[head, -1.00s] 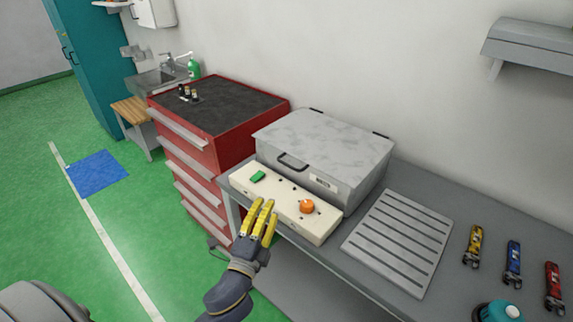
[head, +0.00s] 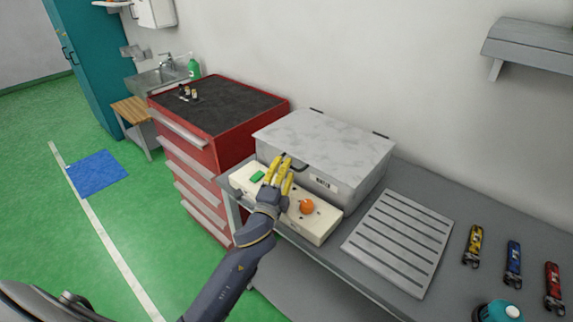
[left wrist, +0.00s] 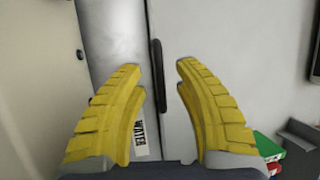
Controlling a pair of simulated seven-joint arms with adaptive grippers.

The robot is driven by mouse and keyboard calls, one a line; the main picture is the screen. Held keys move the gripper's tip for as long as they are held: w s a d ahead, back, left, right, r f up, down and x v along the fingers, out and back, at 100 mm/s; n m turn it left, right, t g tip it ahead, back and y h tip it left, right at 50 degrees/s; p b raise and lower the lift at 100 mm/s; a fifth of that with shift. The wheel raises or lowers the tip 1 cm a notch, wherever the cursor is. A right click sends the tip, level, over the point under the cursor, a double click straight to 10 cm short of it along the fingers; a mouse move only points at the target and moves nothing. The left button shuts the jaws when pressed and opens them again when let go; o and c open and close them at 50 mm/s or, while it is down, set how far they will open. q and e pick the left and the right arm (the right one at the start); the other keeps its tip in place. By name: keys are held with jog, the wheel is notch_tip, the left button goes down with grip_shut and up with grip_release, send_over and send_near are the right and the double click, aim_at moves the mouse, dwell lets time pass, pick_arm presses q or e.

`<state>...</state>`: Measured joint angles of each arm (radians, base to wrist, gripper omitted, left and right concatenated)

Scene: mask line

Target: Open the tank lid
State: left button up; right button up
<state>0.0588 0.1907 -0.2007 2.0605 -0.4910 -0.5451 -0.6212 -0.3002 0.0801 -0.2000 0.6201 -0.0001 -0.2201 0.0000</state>
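The grey tank (head: 345,190) stands on the bench with its lid (head: 325,140) shut. A dark handle (head: 296,165) sits on the lid's front edge, partly hidden behind my fingers. My left gripper (head: 283,163), with yellow fingers, is over the cream control panel in front of the tank, close to the handle. In the left wrist view the gripper (left wrist: 158,70) is open and empty. The dark handle (left wrist: 158,75) appears between and beyond its fingertips, with a "WATER" label (left wrist: 140,137) beside it. My right gripper is not in view.
The cream panel (head: 325,227) carries a green switch (head: 258,176) and an orange knob (head: 307,206). A slotted grey tray (head: 398,240) lies to the right, with several coloured tools beyond. A red drawer cabinet (head: 215,150) stands to the left. The wall is behind.

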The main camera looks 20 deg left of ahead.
pick_arm(q)
jog(key=shift+w+r, duration=0.15)
jog(key=shift+w, duration=0.85)
grip_shut()
